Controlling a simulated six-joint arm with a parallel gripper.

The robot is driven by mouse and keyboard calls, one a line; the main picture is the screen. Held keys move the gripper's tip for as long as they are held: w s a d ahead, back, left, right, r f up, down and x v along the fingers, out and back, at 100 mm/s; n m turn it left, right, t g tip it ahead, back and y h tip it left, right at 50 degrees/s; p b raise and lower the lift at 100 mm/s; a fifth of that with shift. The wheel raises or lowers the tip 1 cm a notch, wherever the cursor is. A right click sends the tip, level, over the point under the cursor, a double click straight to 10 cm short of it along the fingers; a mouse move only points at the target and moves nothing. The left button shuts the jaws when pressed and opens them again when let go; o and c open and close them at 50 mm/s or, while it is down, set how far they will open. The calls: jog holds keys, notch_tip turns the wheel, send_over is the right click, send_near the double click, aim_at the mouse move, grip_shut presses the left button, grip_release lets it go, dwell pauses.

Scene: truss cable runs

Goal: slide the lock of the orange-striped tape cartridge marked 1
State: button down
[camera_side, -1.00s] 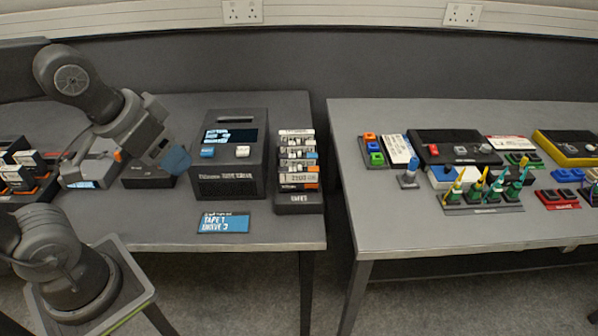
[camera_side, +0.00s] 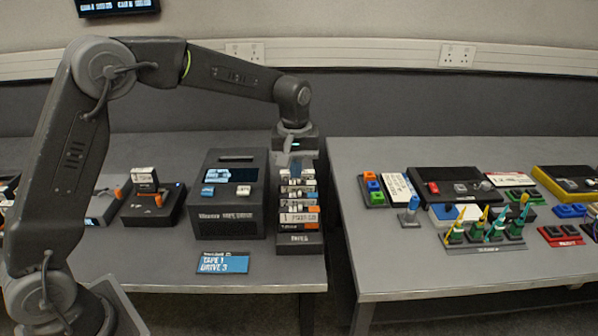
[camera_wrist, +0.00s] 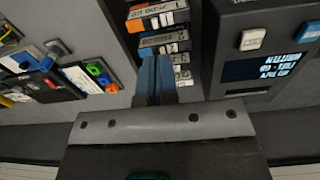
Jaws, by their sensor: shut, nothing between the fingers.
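A rack of tape cartridges (camera_side: 299,243) stands right of the tape drive box. Several cartridges lie stacked in it, some with orange stripes, such as the front one (camera_side: 299,218). In the wrist view an orange-striped cartridge (camera_wrist: 158,16) shows at the top, with another (camera_wrist: 165,44) below it. I cannot read for sure which is marked 1, and its lock is not clear. My gripper (camera_side: 296,166) points down above the rack's back. In the wrist view its blue fingers (camera_wrist: 155,75) are shut and empty, covering part of the stack.
The tape drive box (camera_side: 228,205) stands close left of the rack. A dark unit (camera_side: 168,207) with a white-and-orange cartridge (camera_side: 145,180) upright in it is further left. A blue sign (camera_side: 222,262) lies in front. A gap separates the right table (camera_side: 350,265).

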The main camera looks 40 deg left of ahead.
aim_at(299, 207)
jog(key=shift+w+f, duration=0.2)
jog(key=shift+f, duration=1.05)
jog(key=shift+w+f, duration=0.15)
jog(key=shift+f, duration=1.15)
jog(key=shift+w+f, duration=0.2)
jog(key=shift+f, duration=1.05)
jog(key=shift+f, duration=1)
jog(key=shift+r, duration=0.15)
jog(key=shift+s+a, duration=0.4)
jog(key=shift+s, duration=0.05)
dwell(2.6)
